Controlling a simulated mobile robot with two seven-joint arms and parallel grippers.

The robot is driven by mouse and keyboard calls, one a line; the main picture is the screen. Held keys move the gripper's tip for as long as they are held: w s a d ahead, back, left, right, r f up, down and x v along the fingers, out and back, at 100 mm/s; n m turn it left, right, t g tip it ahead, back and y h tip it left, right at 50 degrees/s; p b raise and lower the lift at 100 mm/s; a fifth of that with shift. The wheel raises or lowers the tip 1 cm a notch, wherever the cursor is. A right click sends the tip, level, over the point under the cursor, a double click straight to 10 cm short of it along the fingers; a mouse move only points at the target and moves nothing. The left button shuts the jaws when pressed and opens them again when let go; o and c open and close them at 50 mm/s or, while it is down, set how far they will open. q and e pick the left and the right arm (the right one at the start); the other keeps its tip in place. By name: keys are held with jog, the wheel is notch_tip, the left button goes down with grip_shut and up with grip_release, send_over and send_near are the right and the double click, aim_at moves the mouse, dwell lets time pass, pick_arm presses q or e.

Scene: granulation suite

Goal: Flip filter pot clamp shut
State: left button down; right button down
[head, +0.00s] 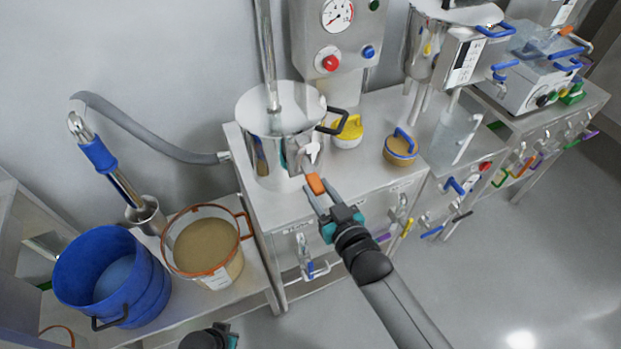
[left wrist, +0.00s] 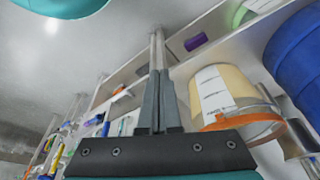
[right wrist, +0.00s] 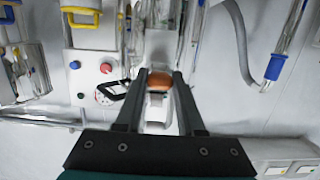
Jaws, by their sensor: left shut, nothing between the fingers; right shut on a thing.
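The filter pot (head: 262,125) is a steel cylinder with a lid and a black side handle, standing on the steel bench. Its clamp (head: 308,153) is a pale metal latch on the pot's front, with an orange grip (head: 316,183) sticking out toward me. My right gripper (head: 318,192) is shut on the orange grip. The right wrist view shows the grip (right wrist: 160,79) between the fingertips, with the pot beyond mostly hidden. My left gripper (left wrist: 158,62) is shut and empty, away from the pot; only its arm's edge shows at the bottom of the head view.
A blue tub (head: 110,285) and an orange-rimmed tub of powder (head: 208,245) stand at the lower left. A yellow-lidded jar (head: 348,132) and a blue-handled jar (head: 400,148) stand right of the pot. A grey hose (head: 140,130) runs along the wall.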

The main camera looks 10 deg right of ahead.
pick_arm(q)
jog(key=w+d+r+m+t+h, duration=0.15)
jog(key=w+d+r, duration=0.25)
jog(key=w+r, duration=0.65)
jog(key=w+d+r+m+t+h, duration=0.1)
jog(key=w+d+r+m+h, duration=0.2)
jog(key=w+r, duration=0.75)
jog(key=s+d+r+m+h, duration=0.1)
jog(key=d+r+m, duration=0.3)
jog(key=r, duration=0.7)
jog(key=s+d+r+m+h, duration=0.2)
jog(key=d+r+m, duration=0.25)
jog(key=r, duration=0.65)
jog(key=g, duration=0.1)
send_over(321, 182)
jog(key=s+a, duration=0.2)
notch_tip(321, 182, down, 6)
jog(key=shift+a+f+n, duration=0.2)
jog(key=shift+f+n, duration=0.1)
jog(key=shift+f, duration=0.9)
jog(key=shift+w+a+f, duration=0.1)
jog(key=shift+w+f, duration=0.15)
jog(key=shift+f, duration=0.6)
